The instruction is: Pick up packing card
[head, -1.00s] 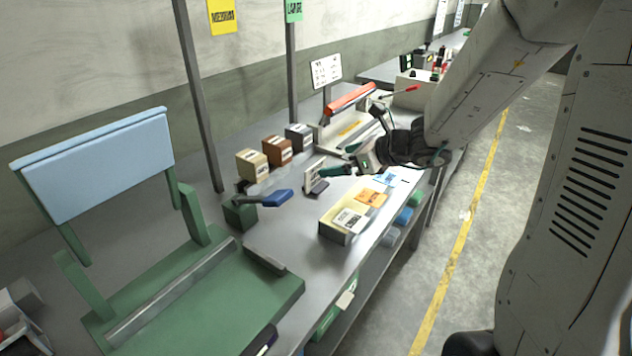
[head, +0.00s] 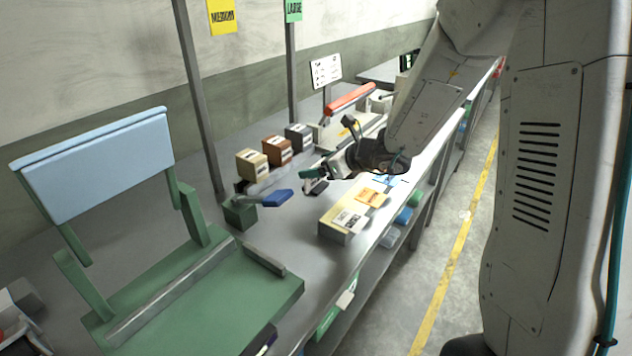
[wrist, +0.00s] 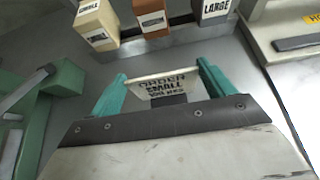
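The packing card (wrist: 163,83), a white card printed "ORDER SMALL 100 pcs", stands upright in the wrist view. A dark block (wrist: 169,99) shows at its foot, and it also shows in the head view (head: 317,187). My gripper (wrist: 162,76) has its two teal fingers apart, one beside each side edge of the card. The fingertips look very close to the edges; I cannot tell whether they touch. In the head view my gripper (head: 307,176) is low over the bench, and the card is mostly hidden by it.
Beige (head: 251,164), brown (head: 277,150) and grey (head: 299,137) boxes stand behind the card. A blue-handled tool (head: 277,198) lies to the left. A long yellowish carton (head: 343,222) lies in front. A red-armed sealer (head: 350,98) stands behind right. A green fixture (head: 200,290) fills the near left.

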